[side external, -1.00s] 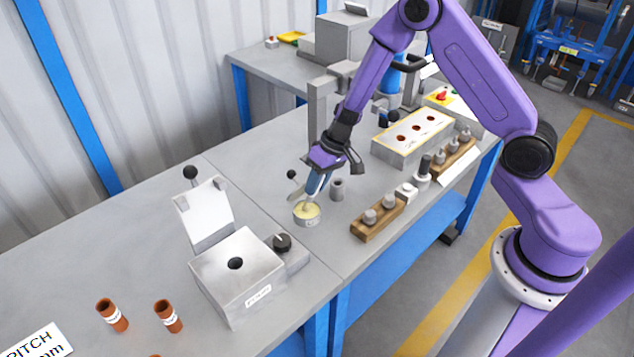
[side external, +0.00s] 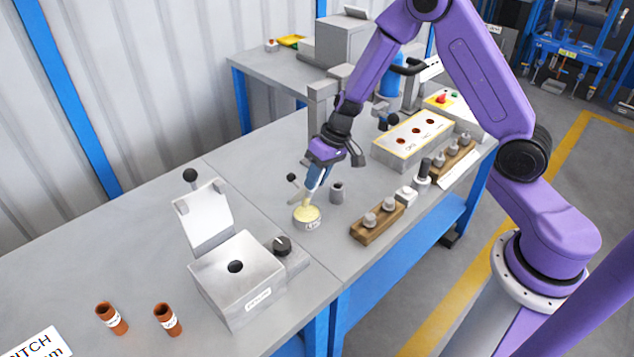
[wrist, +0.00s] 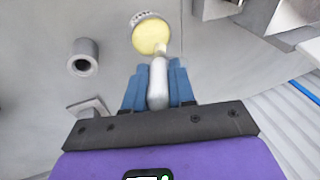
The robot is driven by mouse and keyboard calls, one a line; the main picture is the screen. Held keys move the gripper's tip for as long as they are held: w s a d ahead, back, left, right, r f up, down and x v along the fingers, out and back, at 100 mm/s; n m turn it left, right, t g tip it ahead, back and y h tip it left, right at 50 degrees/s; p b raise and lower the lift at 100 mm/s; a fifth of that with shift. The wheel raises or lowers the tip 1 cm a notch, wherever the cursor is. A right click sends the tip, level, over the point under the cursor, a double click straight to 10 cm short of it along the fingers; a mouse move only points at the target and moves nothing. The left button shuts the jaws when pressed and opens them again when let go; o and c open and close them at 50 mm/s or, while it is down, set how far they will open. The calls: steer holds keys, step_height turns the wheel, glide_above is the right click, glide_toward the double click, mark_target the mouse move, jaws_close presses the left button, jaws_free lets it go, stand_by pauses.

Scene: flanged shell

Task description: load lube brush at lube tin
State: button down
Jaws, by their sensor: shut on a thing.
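The lube tin (side external: 307,222) is a small round tin of pale yellow lube on the grey bench, near the bench joint. It also shows at the top of the wrist view (wrist: 151,35). My gripper (side external: 314,186) is just above the tin. In the wrist view, my gripper's blue fingers (wrist: 157,85) are shut on the pale grey handle of the lube brush (wrist: 158,78). The brush tip reaches the yellow lube at the tin's near edge in that view. I cannot tell how deep the tip sits.
A grey hollow cylinder (side external: 337,193) stands right of the tin. A wooden block with grey knobs (side external: 378,222) lies further right. A metal box with an open lid (side external: 238,277) and two brown tubes (side external: 167,319) are at left.

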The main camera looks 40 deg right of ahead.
steer(key=shift+r, duration=2)
steer(key=shift+s+d, duration=0.1)
steer(key=shift+s+d+r, duration=0.2)
steer(key=shift+s+d, duration=0.2)
steer(key=shift+s, duration=0.1)
steer(key=s+d+r, duration=0.1)
steer(key=s+d, duration=0.3)
steer(key=s, duration=0.5)
steer(key=shift+s+d+r, duration=0.2)
steer(key=shift+d+r, duration=0.15)
steer(key=shift+r, duration=0.05)
